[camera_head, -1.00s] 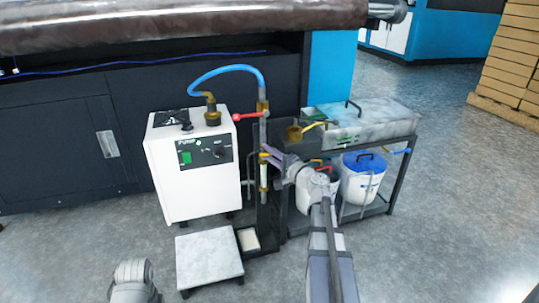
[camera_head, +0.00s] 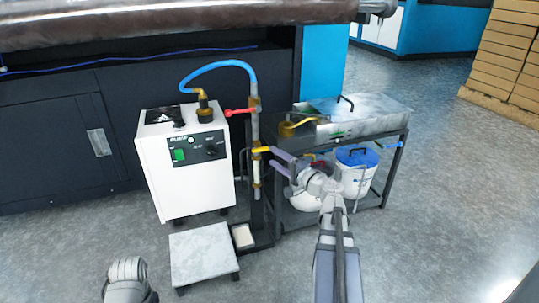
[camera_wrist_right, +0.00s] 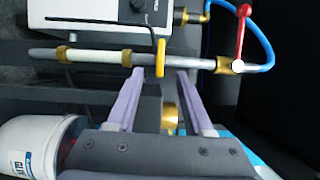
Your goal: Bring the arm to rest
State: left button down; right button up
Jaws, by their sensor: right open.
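My right gripper (camera_head: 273,156) is open and empty, with its two lilac fingers pointing left towards the upright pipe (camera_head: 256,125) beside the pump. In the right wrist view the fingers (camera_wrist_right: 160,76) are spread apart, and a yellow valve handle (camera_wrist_right: 160,58) lies just beyond and between their tips. The handle also shows by the fingertips in the head view (camera_head: 262,150). I cannot tell whether the fingers touch it. Part of my left arm shows at the lower left of the head view; its gripper is out of view.
The white pump box (camera_head: 187,170) with a blue hose (camera_head: 215,68) stands left of the pipe. A red valve handle (camera_head: 238,112) is above. The black stand (camera_head: 395,175) with a metal tank and a white bucket (camera_head: 357,180) is close right. A grey platform (camera_head: 203,255) stands in front.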

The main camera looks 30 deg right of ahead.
jog(key=shift+s, duration=0.35)
dwell(0.3)
